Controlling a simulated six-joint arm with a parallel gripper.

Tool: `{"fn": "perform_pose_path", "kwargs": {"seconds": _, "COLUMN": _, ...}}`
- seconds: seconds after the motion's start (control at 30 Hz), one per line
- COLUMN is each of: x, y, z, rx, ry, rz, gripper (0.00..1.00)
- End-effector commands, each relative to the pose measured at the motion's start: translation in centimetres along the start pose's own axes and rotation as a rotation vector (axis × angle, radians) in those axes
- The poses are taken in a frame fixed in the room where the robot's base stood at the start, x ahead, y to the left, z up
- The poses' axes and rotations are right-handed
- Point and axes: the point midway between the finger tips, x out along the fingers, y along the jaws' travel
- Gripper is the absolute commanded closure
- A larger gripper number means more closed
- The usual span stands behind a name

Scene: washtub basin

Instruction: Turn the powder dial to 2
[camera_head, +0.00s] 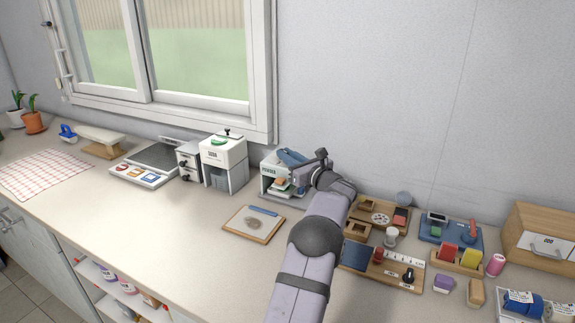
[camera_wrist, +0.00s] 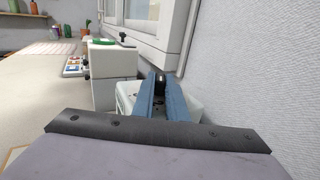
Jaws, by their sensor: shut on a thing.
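A white-lidded box (camera_head: 223,155) stands close to the left of the dispenser. A clipboard (camera_head: 253,223) lies in front. Wooden trays (camera_head: 409,278) with small items fill the counter to the right.

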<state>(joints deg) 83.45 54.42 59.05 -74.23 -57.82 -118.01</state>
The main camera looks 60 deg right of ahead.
Motion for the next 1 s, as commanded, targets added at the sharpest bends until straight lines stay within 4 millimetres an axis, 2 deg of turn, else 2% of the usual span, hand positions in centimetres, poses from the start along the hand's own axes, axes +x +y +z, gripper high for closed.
{"fn": "perform_pose_path", "kwargs": {"seconds": 0.43, "x": -0.11, "y": 0.05, "z": 0.47, "rx": -0.002, "ry": -0.006, "rz": -0.022, "gripper": 1.0}}
{"fn": "perform_pose_path", "kwargs": {"seconds": 0.47, "x": -0.11, "y": 0.05, "z": 0.47, "rx": -0.002, "ry": -0.006, "rz": -0.022, "gripper": 0.85}}
{"fn": "perform_pose_path", "kwargs": {"seconds": 0.53, "x": -0.11, "y": 0.06, "z": 0.43, "rx": -0.001, "ry": -0.006, "rz": -0.022, "gripper": 0.69}}
{"fn": "perform_pose_path", "kwargs": {"seconds": 0.87, "x": -0.19, "y": 0.09, "z": 0.18, "rx": -0.001, "ry": -0.002, "rz": -0.02, "gripper": 0.69}}
{"fn": "perform_pose_path", "kwargs": {"seconds": 1.0, "x": -0.85, "y": 0.07, "z": 0.11, "rx": -0.001, "ry": -0.002, "rz": -0.021, "gripper": 0.69}}
